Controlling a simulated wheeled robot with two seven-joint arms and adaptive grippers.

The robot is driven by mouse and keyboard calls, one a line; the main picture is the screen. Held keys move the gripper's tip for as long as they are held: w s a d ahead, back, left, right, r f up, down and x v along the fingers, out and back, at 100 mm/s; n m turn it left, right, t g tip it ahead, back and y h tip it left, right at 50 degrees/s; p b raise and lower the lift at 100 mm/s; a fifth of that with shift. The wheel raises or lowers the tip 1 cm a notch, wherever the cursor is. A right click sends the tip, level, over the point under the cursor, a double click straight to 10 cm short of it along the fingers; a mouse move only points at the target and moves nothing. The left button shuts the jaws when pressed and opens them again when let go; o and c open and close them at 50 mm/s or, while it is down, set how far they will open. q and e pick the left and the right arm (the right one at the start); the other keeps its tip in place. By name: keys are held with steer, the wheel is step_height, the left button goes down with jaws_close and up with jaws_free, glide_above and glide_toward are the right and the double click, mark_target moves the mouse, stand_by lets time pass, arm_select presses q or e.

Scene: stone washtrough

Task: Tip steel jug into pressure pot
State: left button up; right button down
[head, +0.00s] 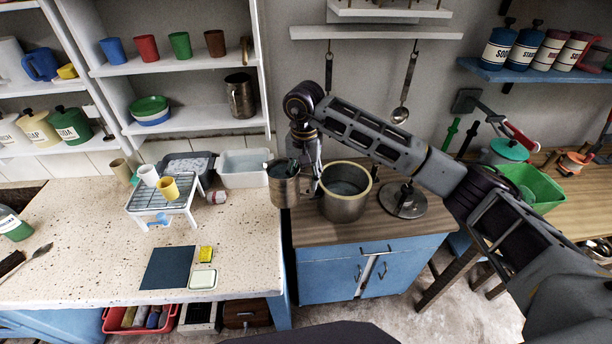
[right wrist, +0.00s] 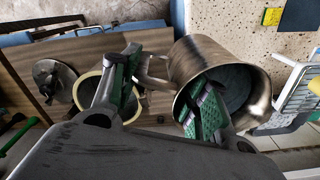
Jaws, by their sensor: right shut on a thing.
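The steel jug (head: 284,188) hangs roughly upright beside the pressure pot, to its left, near where the speckled worktop meets the wooden one. My right gripper (head: 303,158) is shut on the jug from above at its handle side. In the right wrist view one finger reaches inside the steel jug (right wrist: 252,68) and the other stays outside, near the handle. Greyish contents show inside the jug. The pressure pot (head: 345,206), steel with a cream rim, stands open on the wooden top with something grey-blue inside. My left gripper is out of view.
The pot's lid (head: 404,201) lies right of the pot. A white rack (head: 165,205) with cups and a pale basin (head: 245,168) stand to the left. Ladles hang on the wall behind. A green tub (head: 530,186) stands farther right.

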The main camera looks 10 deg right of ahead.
steer(key=m, duration=0.4)
steer(key=shift+s+f, duration=0.2)
steer(key=m, duration=0.3)
steer(key=shift+s+d+f, duration=0.1)
steer(key=shift+f, duration=0.05)
steer(key=m, duration=0.4)
steer(key=shift+s+d+f, duration=0.1)
steer(key=shift+d+f, duration=0.1)
steer(key=shift+d, duration=0.1)
steer(key=m, duration=0.5)
steer(key=shift+s+d+f, duration=0.1)
steer(key=shift+s+d, duration=0.05)
steer(key=shift+d, duration=0.15)
steer(key=m, duration=0.4)
steer(key=shift+s+d, duration=0.15)
steer(key=shift+d, duration=0.05)
steer(key=shift+s+d+m, duration=0.15)
steer(key=shift+m, duration=2.55)
steer(key=shift+s+d+m, duration=0.1)
steer(key=shift+d+m, duration=0.05)
steer(key=shift+m, duration=3.15)
